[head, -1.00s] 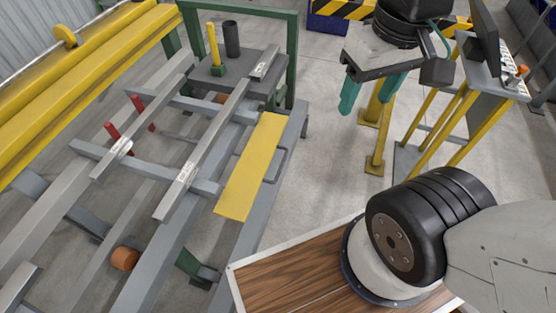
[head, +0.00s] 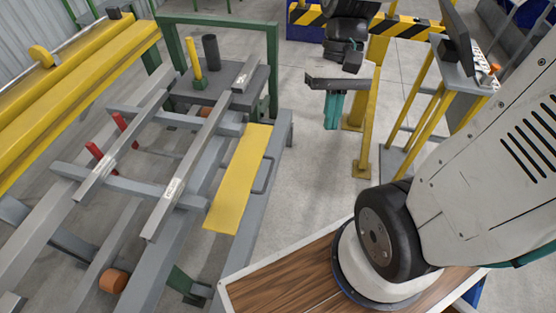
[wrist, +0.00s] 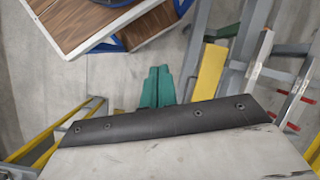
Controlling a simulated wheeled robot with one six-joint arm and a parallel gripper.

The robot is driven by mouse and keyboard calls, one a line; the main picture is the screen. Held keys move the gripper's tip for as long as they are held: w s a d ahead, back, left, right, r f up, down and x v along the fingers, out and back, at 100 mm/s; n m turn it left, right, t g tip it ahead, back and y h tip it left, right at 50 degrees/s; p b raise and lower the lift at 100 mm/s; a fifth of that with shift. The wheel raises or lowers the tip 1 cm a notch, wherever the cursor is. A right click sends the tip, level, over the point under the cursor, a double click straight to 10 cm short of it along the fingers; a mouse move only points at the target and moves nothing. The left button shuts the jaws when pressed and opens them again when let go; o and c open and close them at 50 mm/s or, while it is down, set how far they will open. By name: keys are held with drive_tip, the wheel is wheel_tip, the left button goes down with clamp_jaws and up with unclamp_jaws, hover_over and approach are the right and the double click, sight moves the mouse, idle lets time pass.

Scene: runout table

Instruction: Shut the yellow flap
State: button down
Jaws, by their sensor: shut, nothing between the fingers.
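The yellow flap (head: 238,180) is a long flat plate along the right side of the grey runout table frame (head: 172,260). It also shows in the wrist view (wrist: 209,72), right of my fingers. My gripper (head: 333,126) has teal fingers pointing down, pressed together and empty. It is up and to the right of the flap in the head view, clearly apart from it. In the wrist view the fingers (wrist: 157,72) point up the picture, with bare floor just beyond. A grey loop-shaped bar (head: 265,175) shows at the flap's right edge.
A green frame (head: 272,70) stands at the table's far end, near a dark cylinder (head: 210,52) and a yellow post (head: 194,60). Yellow posts (head: 364,120) and a console (head: 470,75) stand right of my gripper. Floor between flap and posts is clear.

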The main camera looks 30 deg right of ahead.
drive_tip(key=w+d+f+m+t+y, duration=0.3)
drive_tip(key=w+f+m, duration=0.35)
drive_tip(key=f, duration=0.85)
drive_tip(key=w+d+f+m+t+y, duration=0.1)
drive_tip(key=w+f+m+t+y, duration=0.35)
drive_tip(key=f, duration=1.05)
drive_tip(key=w+d+f+m+t+y, duration=0.2)
drive_tip(key=w+f+m+t, duration=0.3)
drive_tip(key=f+m, duration=0.7)
drive_tip(key=w+d+f+n+h, duration=0.2)
drive_tip(key=w+d+f+h, duration=0.1)
drive_tip(key=w+d+f, duration=0.15)
drive_tip(key=a+r+x, duration=0.1)
drive_tip(key=x, duration=0.9)
drive_tip(key=shift+s+a+r+n+t+y, duration=0.1)
drive_tip(key=shift+a+r, duration=0.05)
drive_tip(key=shift+r, duration=0.45)
drive_tip(key=shift+s+a+r+n+t+y, duration=0.1)
drive_tip(key=shift+a+r, duration=0.05)
drive_tip(key=shift+r, duration=0.45)
drive_tip(key=shift+s+a+r+n+t+y, duration=0.1)
drive_tip(key=shift+a+r, duration=0.05)
drive_tip(key=shift+r, duration=0.45)
drive_tip(key=shift+d, duration=0.1)
